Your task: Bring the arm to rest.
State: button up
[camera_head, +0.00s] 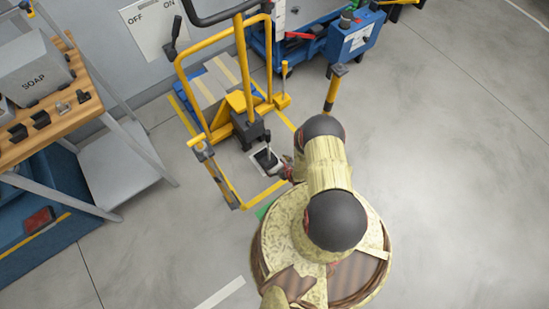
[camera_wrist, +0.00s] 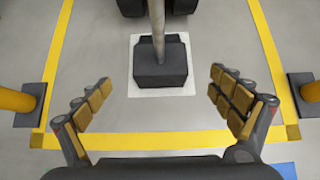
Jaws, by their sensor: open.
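My arm reaches from the bottom of the head view toward the yellow-railed bay, bent at the elbow. My gripper (camera_head: 284,171) is low at the near edge of the bay, and its fingers are too small there to read. In the wrist view my gripper (camera_wrist: 160,82) is open, with its padded fingers spread wide and nothing held. A dark block with a grey rod (camera_wrist: 160,66) stands on a white plate beyond and between the fingertips. The block also shows in the head view (camera_head: 265,158), just left of my gripper. No contact is visible.
Yellow rails (camera_head: 229,185) and posts, one (camera_head: 334,90) close to my arm, surround the bay. A wooden bench (camera_head: 45,112) with a soap box (camera_head: 34,76) stands left. A blue cart (camera_head: 352,42) is at the back. The grey floor at right is clear.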

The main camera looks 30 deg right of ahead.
jog(key=shift+a, duration=0.1)
jog(key=s+a+n+g+y, duration=0.1)
jog(key=s+a+n+y, duration=0.25)
jog(key=s+a, duration=0.45)
jog(key=w+a+r+n+g+y, duration=0.2)
jog(key=w+a+r+n+y, duration=0.15)
jog(key=a+r, duration=0.35)
notch_tip(320, 180, up, 44)
jog(key=w+n+g, duration=0.1)
jog(key=n+g, duration=0.7)
jog(key=n, duration=0.9)
jog(key=s+r+n+t+h, duration=0.2)
jog(key=s+r+n, duration=0.2)
jog(key=r, duration=1)
jog(key=s+a+r+n+t+h+p, duration=0.1)
jog(key=s+r+n+t+h, duration=0.2)
jog(key=r, duration=1.2)
jog(key=s+r+n+t+h, duration=0.2)
jog(key=s+r+n, duration=0.2)
jog(key=s+r, duration=0.4)
notch_tip(320, 180, up, 7)
jog(key=shift+s+a+r+n+t, duration=0.2)
jog(key=shift+s+a+n+t, duration=0.1)
jog(key=shift+s, duration=0.1)
